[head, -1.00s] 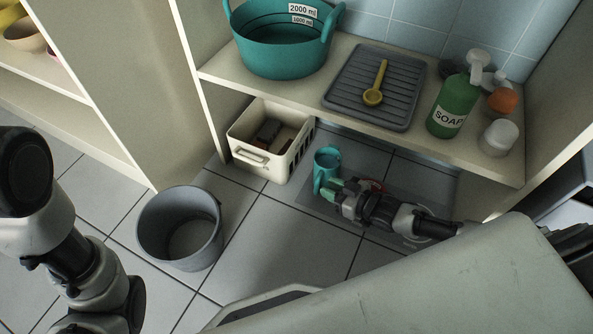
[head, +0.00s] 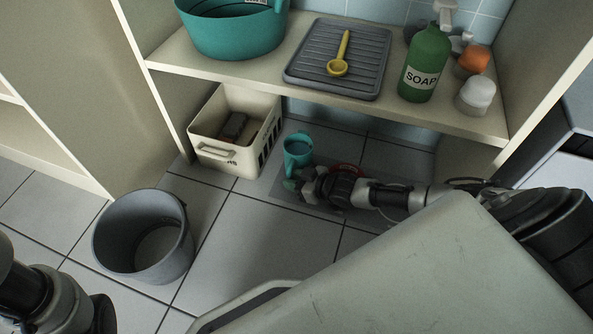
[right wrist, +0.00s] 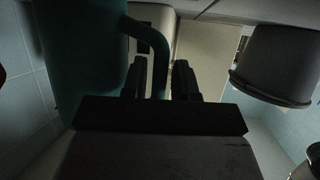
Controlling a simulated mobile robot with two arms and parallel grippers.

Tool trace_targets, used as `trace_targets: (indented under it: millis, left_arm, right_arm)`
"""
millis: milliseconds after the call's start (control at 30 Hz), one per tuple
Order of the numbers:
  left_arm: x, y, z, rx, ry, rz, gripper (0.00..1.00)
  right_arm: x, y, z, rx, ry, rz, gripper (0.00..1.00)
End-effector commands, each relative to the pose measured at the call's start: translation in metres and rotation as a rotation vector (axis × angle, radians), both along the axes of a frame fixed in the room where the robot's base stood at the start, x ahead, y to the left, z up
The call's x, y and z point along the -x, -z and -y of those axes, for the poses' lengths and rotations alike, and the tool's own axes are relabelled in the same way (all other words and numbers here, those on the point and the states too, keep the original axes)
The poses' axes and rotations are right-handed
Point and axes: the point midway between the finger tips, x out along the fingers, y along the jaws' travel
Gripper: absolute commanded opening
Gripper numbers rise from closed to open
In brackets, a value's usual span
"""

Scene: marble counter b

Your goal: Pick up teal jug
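The teal jug (head: 298,152) stands upright on the floor under the shelf, just right of a cream basket. My right gripper (head: 290,187) is low beside the jug's near side in the head view. In the right wrist view the jug's body (right wrist: 80,55) fills the upper left, and its handle (right wrist: 156,55) curves down into the gap between my right fingers (right wrist: 163,80). The fingers are apart, with a gap seen beside the handle. My left arm shows at the lower left of the head view, but its gripper is out of view.
The cream basket (head: 213,150) holds dark items. A grey bucket (head: 110,240) stands on the tiles at left. The shelf (head: 395,110) above bears a teal tub (head: 230,38), a grey drying tray (head: 300,75) with a yellow ladle (head: 338,66), and a green soap bottle (head: 425,70).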

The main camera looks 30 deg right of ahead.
Motion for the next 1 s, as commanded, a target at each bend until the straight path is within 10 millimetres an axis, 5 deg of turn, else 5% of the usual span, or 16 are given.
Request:
trace_targets:
  millis: [400, 600, 1000]
  left_arm:
    - [0.0000, 0.0111, 0.0002, -0.001, 0.000, 0.000, 0.28]
    - [0.0000, 0.0112, 0.0002, -0.001, 0.000, 0.000, 0.28]
    - [-0.0002, 0.0111, 0.0001, -0.001, -0.001, -0.001, 0.28]
  right_arm:
    - [-0.0117, 0.0044, -0.0073, -0.001, 0.000, 0.000, 0.27]
    - [-0.0114, 0.0045, -0.0072, -0.001, 0.000, 0.000, 0.00]
    - [-0.0126, 0.0026, -0.0072, -0.002, 0.000, 0.005, 0.00]
